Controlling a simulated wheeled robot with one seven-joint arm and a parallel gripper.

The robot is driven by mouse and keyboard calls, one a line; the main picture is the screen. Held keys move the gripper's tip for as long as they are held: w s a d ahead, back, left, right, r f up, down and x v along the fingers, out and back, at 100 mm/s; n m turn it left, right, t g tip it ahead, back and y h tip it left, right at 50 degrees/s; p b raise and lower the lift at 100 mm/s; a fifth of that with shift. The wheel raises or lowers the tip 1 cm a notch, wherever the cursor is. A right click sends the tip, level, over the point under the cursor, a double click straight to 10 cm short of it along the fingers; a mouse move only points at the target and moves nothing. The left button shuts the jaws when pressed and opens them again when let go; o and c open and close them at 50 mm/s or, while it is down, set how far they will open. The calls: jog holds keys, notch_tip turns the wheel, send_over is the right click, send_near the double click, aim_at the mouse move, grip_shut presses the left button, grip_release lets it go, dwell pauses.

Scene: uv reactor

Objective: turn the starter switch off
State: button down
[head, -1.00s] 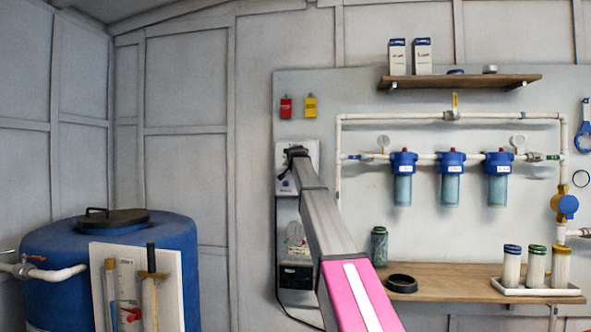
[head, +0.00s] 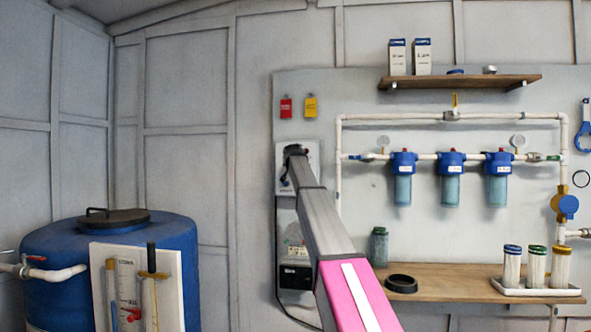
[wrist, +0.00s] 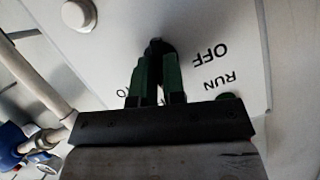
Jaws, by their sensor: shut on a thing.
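The starter switch box (head: 312,156) is a pale panel on the wall, left of the filters in the head view. My arm covers much of it. In the wrist view its face (wrist: 120,45) fills most of the picture, with OFF and RUN printed upside down to the right and a third label partly hidden at the left. My gripper (wrist: 155,62) has its green fingers shut on the dark switch knob (wrist: 155,46). The knob is mostly hidden, so I cannot tell which label it points to.
Below the switch hangs a grey box with a black unit (head: 295,277). To the right are white pipes with blue filters (head: 451,170), and a wooden shelf (head: 450,285) with a jar (head: 379,246). A blue tank (head: 180,245) stands at the left.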

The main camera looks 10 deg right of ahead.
jog(key=n+h, duration=0.1)
jog(key=n, duration=0.1)
jog(key=n+g+h, duration=0.1)
jog(key=n, duration=0.1)
jog(key=n+h, duration=0.2)
jog(key=shift+w+a, duration=0.15)
jog(key=shift+a, duration=0.2)
jog(key=shift+n, duration=0.3)
dwell(0.4)
jog(key=c, duration=1.2)
grip_release()
jog(key=v, duration=1)
jog(key=shift+s+a, duration=0.2)
jog(key=shift+a, duration=0.1)
jog(key=shift+r, duration=0.1)
